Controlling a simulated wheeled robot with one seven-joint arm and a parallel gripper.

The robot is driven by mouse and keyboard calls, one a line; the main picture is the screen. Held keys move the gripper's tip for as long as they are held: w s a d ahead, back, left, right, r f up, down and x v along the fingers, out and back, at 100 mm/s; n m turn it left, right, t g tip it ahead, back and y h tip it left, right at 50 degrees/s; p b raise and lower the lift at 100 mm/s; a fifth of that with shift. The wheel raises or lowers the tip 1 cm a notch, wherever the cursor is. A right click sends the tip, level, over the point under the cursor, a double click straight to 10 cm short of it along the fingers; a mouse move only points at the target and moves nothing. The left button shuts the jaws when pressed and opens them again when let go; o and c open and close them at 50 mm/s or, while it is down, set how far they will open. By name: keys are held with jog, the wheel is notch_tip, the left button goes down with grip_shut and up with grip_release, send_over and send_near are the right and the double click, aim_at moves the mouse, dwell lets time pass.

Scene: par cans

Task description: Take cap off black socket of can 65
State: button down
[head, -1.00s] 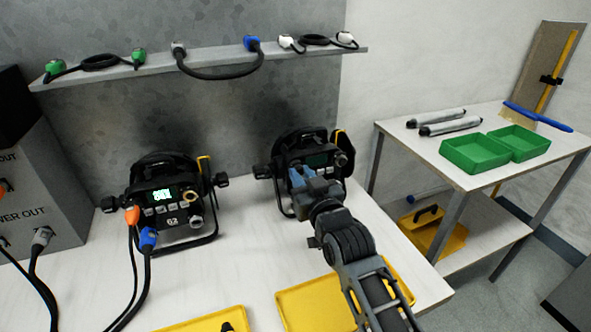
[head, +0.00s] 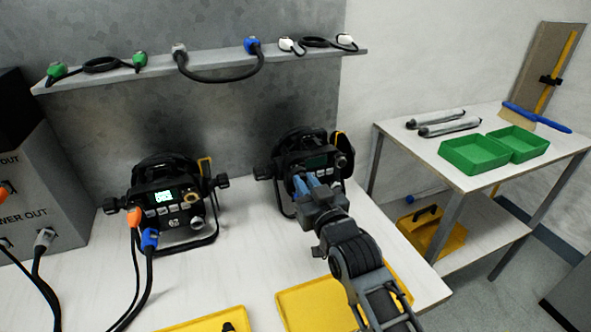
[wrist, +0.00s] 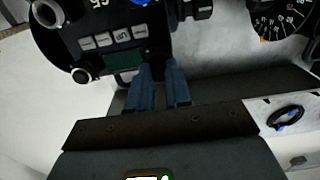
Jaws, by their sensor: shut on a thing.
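Can 65 (head: 318,161) is the dark par can on the right of the bench, against the grey back wall. In the wrist view its rear panel (wrist: 100,25) appears upside down, with part of its number, a row of buttons and a display. My gripper (head: 304,183) is at the lower front of this can, its blue fingers pointing toward the panel. In the wrist view my gripper (wrist: 161,70) has its fingers a small gap apart, shut on the cap. The cap is dark and mostly hidden between the fingertips; I cannot tell whether it still touches the socket.
A second par can (head: 168,200) with orange and blue plugs stands to the left. Yellow trays (head: 300,305) lie at the bench's front. A shelf (head: 215,63) with cables hangs above. Green bins (head: 474,153) sit on the side table at right. Bare bench lies between the cans.

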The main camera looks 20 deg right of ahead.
jog(key=shift+s+p, duration=0.55)
jog(key=shift+s, duration=1.3)
